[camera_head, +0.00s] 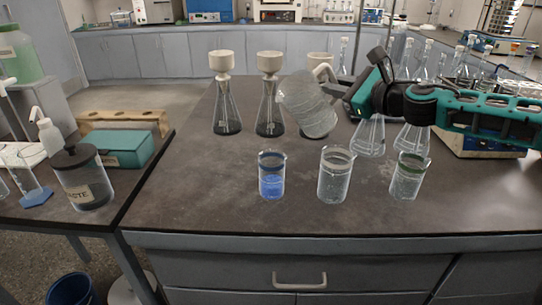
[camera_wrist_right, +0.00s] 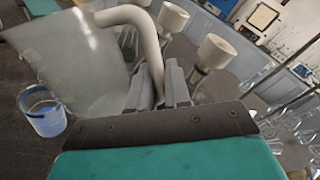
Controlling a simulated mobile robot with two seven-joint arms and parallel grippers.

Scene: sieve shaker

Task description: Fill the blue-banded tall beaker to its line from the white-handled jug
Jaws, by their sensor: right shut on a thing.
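The blue-banded tall beaker (camera_head: 271,177) stands upright at the left end of a front row of three beakers. It holds blue liquid to about half its height, below the dark band near its rim. The clear jug (camera_head: 308,105) is in the air above and behind it, tilted with its mouth to the left. I see no stream. My right gripper (camera_head: 342,88) is shut on the jug's white handle (camera_head: 322,72). The right wrist view shows the fingers (camera_wrist_right: 165,88) at the handle (camera_wrist_right: 140,22), the jug (camera_wrist_right: 70,62) and the beaker (camera_wrist_right: 42,112). My left gripper is out of view.
A beaker (camera_head: 334,178) and a green-banded beaker (camera_head: 407,178) stand to the right. Flasks with white funnels (camera_head: 228,108) stand behind. A waste jar (camera_head: 80,180) is on the left bench. The front left of the bench top (camera_head: 195,190) is clear.

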